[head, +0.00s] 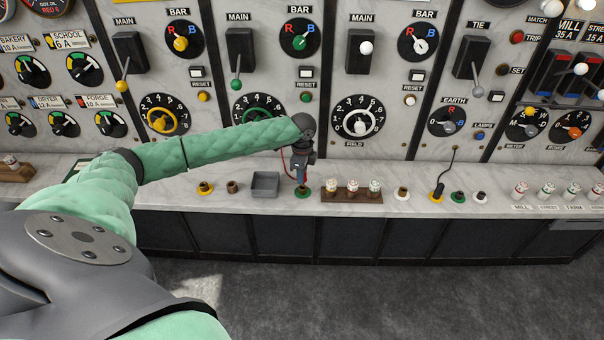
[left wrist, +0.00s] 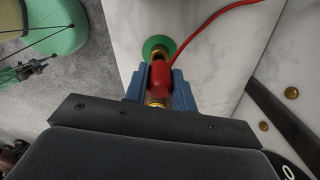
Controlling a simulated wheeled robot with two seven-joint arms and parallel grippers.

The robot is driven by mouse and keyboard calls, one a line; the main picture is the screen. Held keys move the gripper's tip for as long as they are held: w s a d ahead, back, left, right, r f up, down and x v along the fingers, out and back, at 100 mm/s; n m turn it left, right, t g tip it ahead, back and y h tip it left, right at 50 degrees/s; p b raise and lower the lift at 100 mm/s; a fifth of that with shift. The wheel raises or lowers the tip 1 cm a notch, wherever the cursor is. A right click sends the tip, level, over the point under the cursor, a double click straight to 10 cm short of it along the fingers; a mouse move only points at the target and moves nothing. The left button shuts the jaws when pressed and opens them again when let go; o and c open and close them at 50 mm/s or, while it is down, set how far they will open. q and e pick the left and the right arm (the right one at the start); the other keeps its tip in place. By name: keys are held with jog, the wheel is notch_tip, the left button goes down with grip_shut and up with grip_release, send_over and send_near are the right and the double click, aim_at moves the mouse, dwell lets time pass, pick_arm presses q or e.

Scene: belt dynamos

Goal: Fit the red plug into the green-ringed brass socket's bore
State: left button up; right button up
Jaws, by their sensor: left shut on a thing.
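My left gripper (head: 301,182) points down at the green-ringed brass socket (head: 303,193) on the marble ledge. In the left wrist view its blue fingers (left wrist: 158,88) are shut on the red plug (left wrist: 160,77), one on each side. The socket's green ring (left wrist: 151,46) lies just beyond the plug, with some brass showing between ring and red body. The plug's tip and the bore are hidden, so I cannot tell how far the tip is in. A red cord (left wrist: 222,16) runs from the plug to the upper right. My right gripper is in neither view.
Left of the socket are a grey tray (head: 265,190), a brown socket (head: 232,187) and a yellow-ringed socket (head: 205,188). To the right are a wooden rack (head: 352,197) with white-topped pieces and several more sockets. Panels with dials and levers rise behind the ledge.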

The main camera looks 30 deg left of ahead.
pick_arm(q)
jog(key=shift+p, duration=0.35)
dwell(0.3)
dwell(0.5)
jog(key=shift+p, duration=0.45)
jog(key=shift+p, duration=0.4)
dwell(0.3)
jog(key=shift+f, duration=0.3)
dwell(0.4)
jog(key=shift+f, duration=0.85)
jog(key=shift+f+b, duration=0.35)
jog(key=shift+f, duration=0.2)
